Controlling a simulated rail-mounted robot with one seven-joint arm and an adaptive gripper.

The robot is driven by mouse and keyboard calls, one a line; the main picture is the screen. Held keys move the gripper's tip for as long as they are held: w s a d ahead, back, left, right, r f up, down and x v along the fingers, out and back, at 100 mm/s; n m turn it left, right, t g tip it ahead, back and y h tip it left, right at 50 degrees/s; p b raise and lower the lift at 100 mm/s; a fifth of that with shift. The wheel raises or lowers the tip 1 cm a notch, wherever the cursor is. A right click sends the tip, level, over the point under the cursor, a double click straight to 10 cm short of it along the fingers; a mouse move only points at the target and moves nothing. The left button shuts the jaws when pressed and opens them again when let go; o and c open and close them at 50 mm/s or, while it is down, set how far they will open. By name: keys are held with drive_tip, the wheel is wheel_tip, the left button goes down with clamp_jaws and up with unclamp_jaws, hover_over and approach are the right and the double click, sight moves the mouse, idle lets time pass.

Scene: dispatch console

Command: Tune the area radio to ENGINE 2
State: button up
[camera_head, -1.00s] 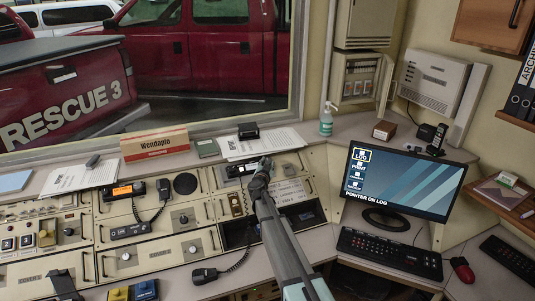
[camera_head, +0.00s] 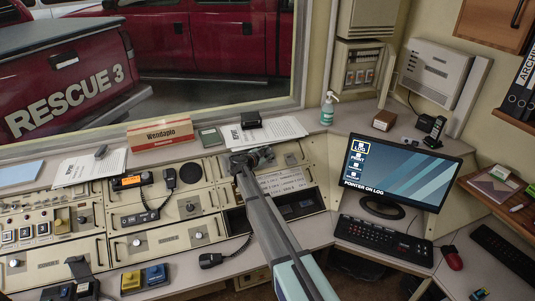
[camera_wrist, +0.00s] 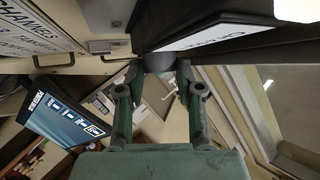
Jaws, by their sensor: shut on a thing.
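My gripper (camera_head: 251,158) is at the upper right of the console, over a dark radio unit that it mostly hides. In the wrist view my gripper (camera_wrist: 159,70) has its two fingertips on either side of a round grey knob (camera_wrist: 157,62), shut on it. The knob projects from a black unit (camera_wrist: 215,32) with a pale lettered panel (camera_wrist: 235,36), which I cannot read in full. The channel card (camera_head: 283,181) is just right of and below my gripper, and shows in the wrist view (camera_wrist: 38,30). The selected channel cannot be read.
Another radio (camera_head: 127,182) with an orange display and corded handset (camera_head: 170,178) is to the left. Papers (camera_head: 262,133) and a black box (camera_head: 250,120) lie behind my gripper. A monitor (camera_head: 400,172), keyboard (camera_head: 383,238) and sanitizer bottle (camera_head: 328,110) are at the right.

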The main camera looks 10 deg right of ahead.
drive_tip(key=shift+w+r, duration=0.1)
drive_tip(key=shift+w, duration=0.05)
idle(0.3)
drive_tip(key=o, duration=1.2)
drive_tip(key=shift+d, duration=0.1)
drive_tip(key=shift+c, duration=0.2)
drive_tip(key=v, duration=1.2)
